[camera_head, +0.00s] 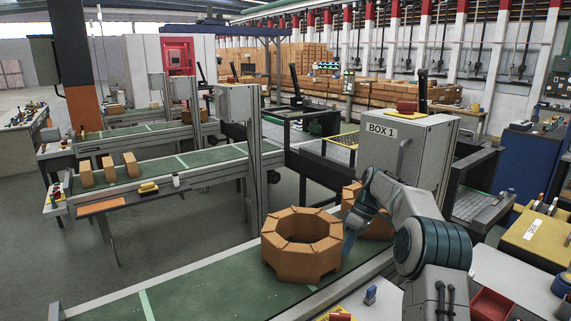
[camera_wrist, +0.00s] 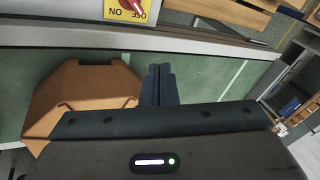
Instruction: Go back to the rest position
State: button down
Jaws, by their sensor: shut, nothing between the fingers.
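My gripper (camera_wrist: 159,84) shows in the wrist view with its two dark fingers together and nothing between them. In that view it is over the green conveyor belt (camera_wrist: 222,84), just right of an orange-brown brick piece (camera_wrist: 75,90). In the head view my arm reaches in from the right, and its end is close to the right side of an octagonal ring of bricks (camera_head: 292,262) on the near conveyor. The fingertips are hard to make out there. I cannot tell whether they touch the bricks.
A second brick ring (camera_head: 368,222) stands behind my arm, partly hidden. A grey cabinet marked BOX 1 (camera_head: 408,160) stands behind it. A yellow switch plate (camera_wrist: 131,10) is on the conveyor's edge. The near belt (camera_head: 190,292) is clear left of the front ring.

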jog(key=s+a+r+m+t+h, duration=0.1)
jog(key=s+a+r+m+h, duration=0.15)
jog(key=s+r, duration=0.5)
jog(key=s+a+r+m+t+h, duration=0.1)
jog(key=s+a+r+m+t, duration=0.2)
jog(key=s, duration=0.7)
jog(key=s+d+f+m+t, duration=0.1)
jog(key=s+f+m, duration=0.1)
jog(key=s, duration=0.8)
jog(key=s+d+f+m, duration=0.1)
jog(key=s+f+m, duration=0.1)
jog(key=s, duration=0.9)
jog(key=shift+m+t+h, duration=0.35)
jog(key=shift+m+t, duration=0.05)
jog(key=shift+m, duration=0.25)
